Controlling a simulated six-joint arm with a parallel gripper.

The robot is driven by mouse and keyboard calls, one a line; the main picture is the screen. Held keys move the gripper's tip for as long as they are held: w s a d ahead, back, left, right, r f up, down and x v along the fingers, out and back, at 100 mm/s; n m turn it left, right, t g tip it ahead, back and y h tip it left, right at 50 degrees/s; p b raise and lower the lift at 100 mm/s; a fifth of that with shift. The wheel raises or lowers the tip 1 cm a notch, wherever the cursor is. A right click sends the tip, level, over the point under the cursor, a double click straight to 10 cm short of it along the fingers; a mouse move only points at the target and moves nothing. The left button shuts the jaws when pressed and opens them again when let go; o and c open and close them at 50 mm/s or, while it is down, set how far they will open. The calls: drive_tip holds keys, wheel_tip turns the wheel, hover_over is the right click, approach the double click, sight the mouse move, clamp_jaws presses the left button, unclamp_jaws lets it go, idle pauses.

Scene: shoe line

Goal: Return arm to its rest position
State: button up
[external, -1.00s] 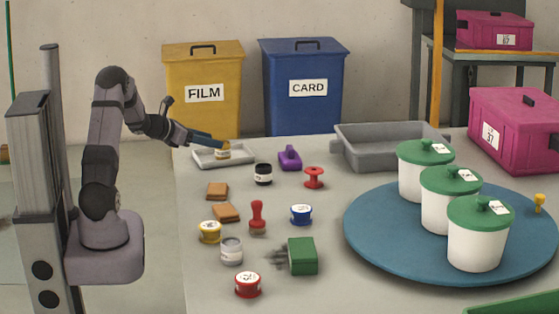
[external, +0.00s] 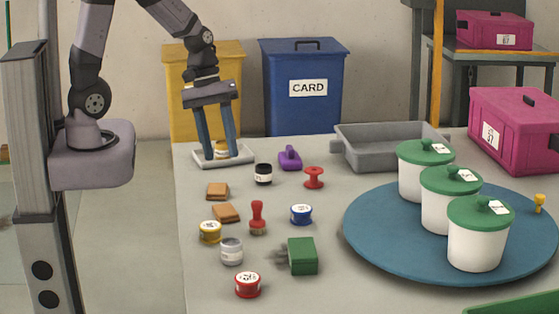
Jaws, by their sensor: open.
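My gripper (external: 221,156) points down over the small white tray (external: 240,157) at the table's back left corner. Its two blue fingers are apart. A small jar with a pale label and yellowish-brown parts (external: 221,149) stands in the tray and shows between the fingers. The fingers partly cover the tray, and I cannot tell if either touches the jar. My arm bends high, with its upper part beyond the top of the picture.
Near the tray are a dark jar (external: 263,174), a purple item (external: 290,158) and a red spool (external: 313,177). A grey bin (external: 380,160) stands at the back. White canisters stand on a blue turntable (external: 380,250). Yellow (external: 180,110) and blue (external: 301,110) bins stand behind.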

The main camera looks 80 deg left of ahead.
drive_tip(key=s+d+r+m+g+y+p, duration=0.1)
drive_tip(key=s+d+r+m+y+p, duration=0.2)
drive_tip(key=s+r+m+p, duration=0.4)
drive_tip(key=shift+s+r+m+g, duration=0.4)
drive_tip(key=shift+s+r+m, duration=0.15)
drive_tip(key=shift+m, duration=1.35)
